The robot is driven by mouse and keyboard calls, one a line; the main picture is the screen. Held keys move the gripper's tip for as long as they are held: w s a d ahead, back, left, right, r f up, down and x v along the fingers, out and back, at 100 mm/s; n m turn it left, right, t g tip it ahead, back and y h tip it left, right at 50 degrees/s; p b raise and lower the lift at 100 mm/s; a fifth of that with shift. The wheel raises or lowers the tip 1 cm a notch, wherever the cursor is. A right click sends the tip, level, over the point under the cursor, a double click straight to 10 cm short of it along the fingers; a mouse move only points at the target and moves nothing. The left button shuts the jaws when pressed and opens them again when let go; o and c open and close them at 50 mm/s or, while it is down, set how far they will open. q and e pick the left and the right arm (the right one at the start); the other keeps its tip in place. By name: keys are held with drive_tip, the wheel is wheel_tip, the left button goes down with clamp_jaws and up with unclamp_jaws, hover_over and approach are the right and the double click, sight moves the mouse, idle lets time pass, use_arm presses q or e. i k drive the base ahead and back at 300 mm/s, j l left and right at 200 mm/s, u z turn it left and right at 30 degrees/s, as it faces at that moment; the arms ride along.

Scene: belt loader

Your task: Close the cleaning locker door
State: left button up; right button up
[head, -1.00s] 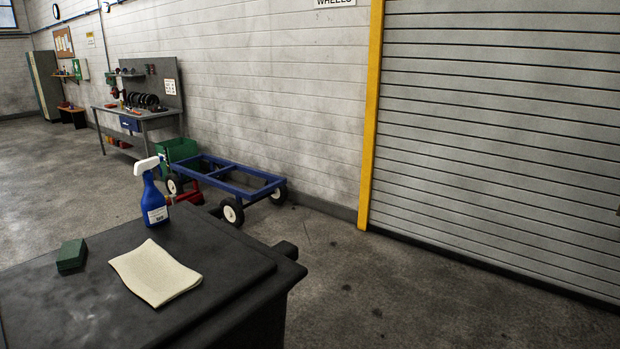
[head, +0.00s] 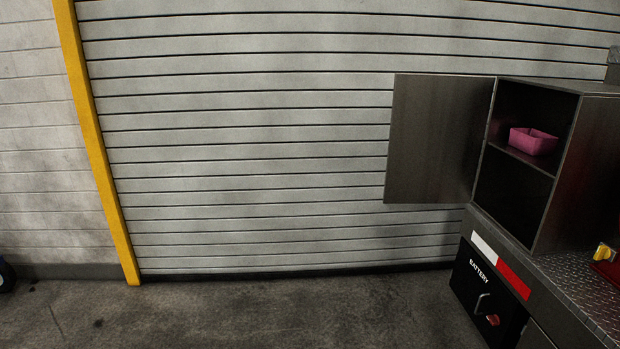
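The cleaning locker (head: 569,170) is a dark metal cabinet at the right of the head view. It stands on a low vehicle deck. Its door (head: 434,140) is swung wide open to the left, hinged at the locker's left front edge. Inside, a pink tub (head: 533,141) sits on the upper shelf, and the lower space looks empty. Neither of my grippers is in view.
The vehicle deck (head: 580,285) has tread plate on top and a battery panel (head: 484,293) with a handle below. A yellow and red item (head: 604,256) is at the right edge. A grey roller shutter (head: 250,150) stands behind. The concrete floor (head: 260,315) is clear.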

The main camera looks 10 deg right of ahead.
sight(439, 122)
drive_tip(key=i+j+z, duration=0.1)
drive_tip(key=i+z, duration=0.25)
drive_tip(key=i, duration=1.6)
drive_tip(key=i+j+z, duration=0.1)
drive_tip(key=i+z, duration=0.4)
drive_tip(key=i+j+z, duration=0.2)
drive_tip(key=i+z, duration=0.25)
drive_tip(key=i+j+z, duration=0.25)
drive_tip(key=z, duration=0.25)
drive_tip(key=i+j+z, duration=0.2)
drive_tip(key=j+z, duration=0.25)
drive_tip(key=j, duration=0.15)
drive_tip(key=i+j+z, duration=0.2)
drive_tip(key=j+z, duration=0.15)
drive_tip(key=i+j+z, duration=0.15)
drive_tip(key=j+z, duration=0.25)
drive_tip(key=i+j+z, duration=0.1)
drive_tip(key=j+z, duration=0.65)
drive_tip(key=k, duration=0.3)
